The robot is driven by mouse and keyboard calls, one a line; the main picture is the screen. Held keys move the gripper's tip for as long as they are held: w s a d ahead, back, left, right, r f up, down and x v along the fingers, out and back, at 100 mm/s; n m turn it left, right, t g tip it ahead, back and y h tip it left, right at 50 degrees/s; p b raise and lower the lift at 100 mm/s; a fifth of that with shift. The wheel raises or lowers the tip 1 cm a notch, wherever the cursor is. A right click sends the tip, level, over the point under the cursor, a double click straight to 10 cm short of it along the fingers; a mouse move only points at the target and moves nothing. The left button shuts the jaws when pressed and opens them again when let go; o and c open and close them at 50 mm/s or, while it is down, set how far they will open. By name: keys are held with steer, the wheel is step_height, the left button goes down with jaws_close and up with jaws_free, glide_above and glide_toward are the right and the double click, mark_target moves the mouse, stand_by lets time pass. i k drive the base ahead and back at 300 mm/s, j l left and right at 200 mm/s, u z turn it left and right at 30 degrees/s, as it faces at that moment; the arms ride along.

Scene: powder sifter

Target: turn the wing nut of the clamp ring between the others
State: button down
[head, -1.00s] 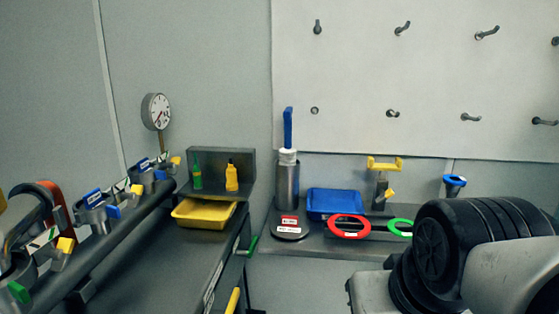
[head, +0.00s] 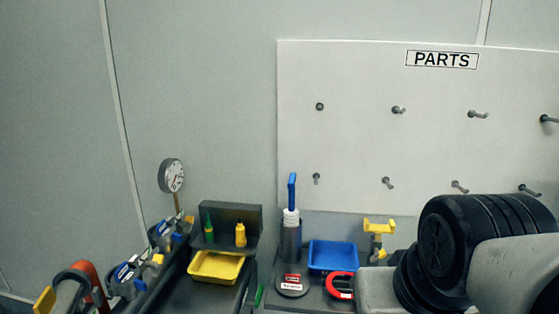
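Several clamp rings sit in a row along a dark pipe at the lower left of the head view. The ring between the others (head: 122,275) is grey metal with blue and yellow pieces; which piece is its wing nut is too small to tell. The far ring (head: 163,234) is near the gauge. The near ring (head: 68,283), with a red-orange part and a yellow piece, is partly cut off by the bottom edge. My gripper is not in view; only links of my arm show at the right.
A round gauge (head: 172,176) stands behind the far ring. A yellow tray (head: 215,267) and small bottles are right of the pipe. A blue tray (head: 333,255), a metal cylinder with a blue handle (head: 291,235) and a red ring (head: 338,285) are farther right. A pegboard (head: 350,140) hangs above.

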mark_target(155, 266)
steer(key=l+u, duration=0.15)
steer(key=u, duration=0.9)
steer(key=j+u, duration=0.15)
steer(key=u, duration=0.25)
steer(key=l+u, duration=0.1)
steer(key=l, duration=0.3)
steer(key=i+l, duration=0.1)
steer(key=l, duration=0.35)
steer(key=i+j, duration=0.1)
steer(key=j, duration=0.25)
